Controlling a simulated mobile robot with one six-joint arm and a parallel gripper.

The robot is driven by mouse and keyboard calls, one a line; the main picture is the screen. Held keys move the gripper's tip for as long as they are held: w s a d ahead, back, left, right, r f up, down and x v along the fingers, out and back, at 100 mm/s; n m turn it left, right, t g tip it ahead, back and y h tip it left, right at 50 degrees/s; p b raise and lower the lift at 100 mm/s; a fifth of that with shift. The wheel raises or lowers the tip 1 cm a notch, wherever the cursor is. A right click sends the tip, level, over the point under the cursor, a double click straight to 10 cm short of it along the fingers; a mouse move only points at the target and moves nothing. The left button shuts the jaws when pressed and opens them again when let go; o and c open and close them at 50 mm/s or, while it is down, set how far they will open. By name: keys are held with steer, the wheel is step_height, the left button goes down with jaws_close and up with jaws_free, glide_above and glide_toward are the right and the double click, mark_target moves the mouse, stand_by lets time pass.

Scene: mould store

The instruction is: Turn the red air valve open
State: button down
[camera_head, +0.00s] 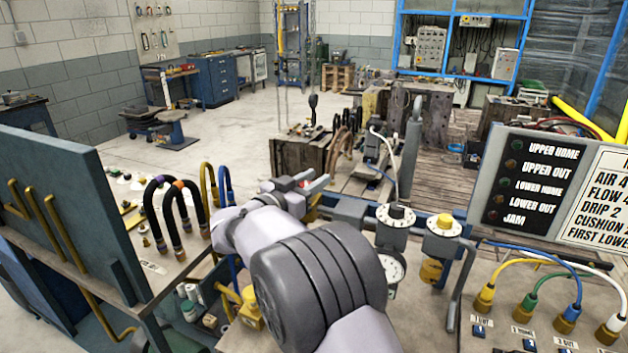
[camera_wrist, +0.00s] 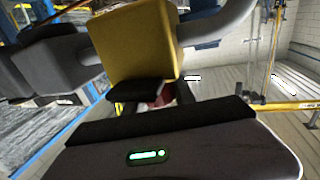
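In the head view my gripper (camera_head: 300,187) reaches forward over the bench, past the left of the white-topped dial unit. Small red parts show at its tip, but I cannot tell there which are the red air valve. In the wrist view a dark red piece (camera_wrist: 160,96), likely the valve handle, shows just below a yellow block (camera_wrist: 136,45) with grey pipe and fittings. A black finger part lies in front of it and hides much of it. My gripper body with its green light fills the bottom. I cannot tell whether the fingers touch the red piece, or how it is turned.
The white-topped dial unit (camera_head: 396,217) and a yellow-knobbed unit (camera_head: 441,225) stand right of my arm. Black hoses (camera_head: 158,215) arch up to its left. An indicator panel (camera_head: 525,185) and coloured hoses are at the right. Open floor lies behind, at the left.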

steer(key=shift+y, duration=0.3)
steer(key=n+y, duration=0.1)
steer(key=n+t+y, duration=0.2)
steer(key=y, duration=0.1)
steer(key=shift+w+a+f+b, duration=0.1)
steer(key=shift+w+a+b, duration=0.05)
steer(key=shift+a+b, duration=0.2)
steer(key=n+y+b, duration=0.2)
steer(key=y, duration=0.1)
steer(key=n+t+y+b, duration=0.1)
steer(key=y, duration=0.1)
steer(key=shift+w+a+f+n, duration=0.1)
steer(key=shift+a+f+n, duration=0.05)
steer(key=shift+a+n, duration=0.25)
steer(key=shift+a+r+n+g+y+b, duration=0.1)
steer(key=shift+a+n+g+y, duration=0.15)
steer(key=shift+n+y, duration=0.85)
steer(key=shift+a+r+n+g+y+b, duration=0.15)
steer(key=shift+n+y, duration=0.4)
steer(key=shift+y, duration=1.1)
steer(key=shift+a+f+n+g+y+b, duration=0.1)
steer(key=shift+a+n+g+y, duration=0.2)
steer(key=shift+n+y, duration=0.8)
steer(key=shift+r+y, duration=0.1)
steer(key=shift+y, duration=0.35)
steer(key=c, duration=1)
jaws_free()
steer(key=shift+c, duration=0.2)
steer(key=shift+s, duration=0.2)
